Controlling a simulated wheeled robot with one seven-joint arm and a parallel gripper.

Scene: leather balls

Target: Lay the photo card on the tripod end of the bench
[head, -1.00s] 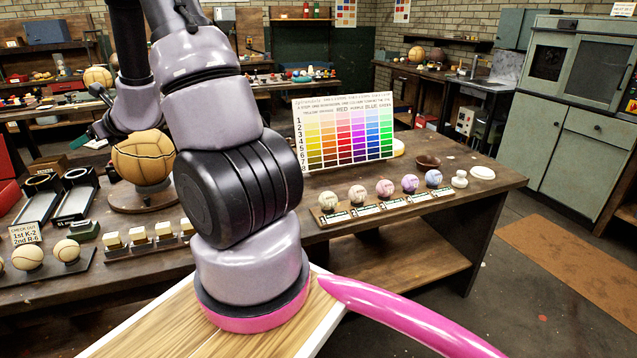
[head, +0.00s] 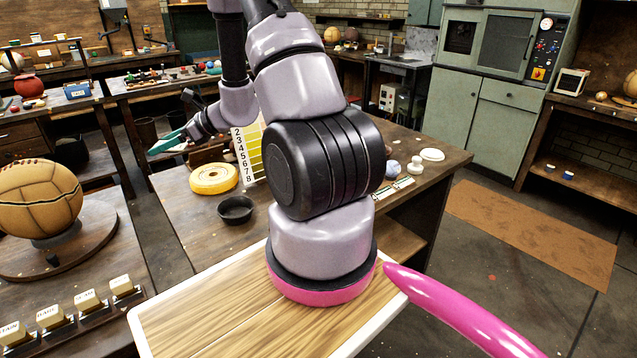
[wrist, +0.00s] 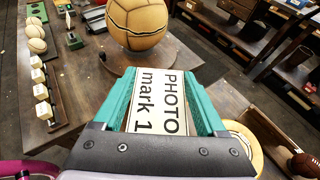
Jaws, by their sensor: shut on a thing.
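My gripper (wrist: 160,76) has teal fingers, shut on the white photo card (wrist: 160,112), which reads "PHOTO mark 1" in the wrist view. In the head view my gripper (head: 164,146) is left of centre, above the far edge of the near dark wooden bench (head: 185,225), with a pale edge of the card at its fingers. In the wrist view a leather ball (wrist: 136,22) on a round stand lies beyond the card. I cannot make out a tripod in either view.
A yellow ring (head: 214,178), a black bowl (head: 236,209) and a colour chart (head: 252,155) stand on the bench; my arm hides part of it. Pale blocks (head: 88,300) and the leather ball (head: 38,198) are at left. Bare wood shows around the bowl.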

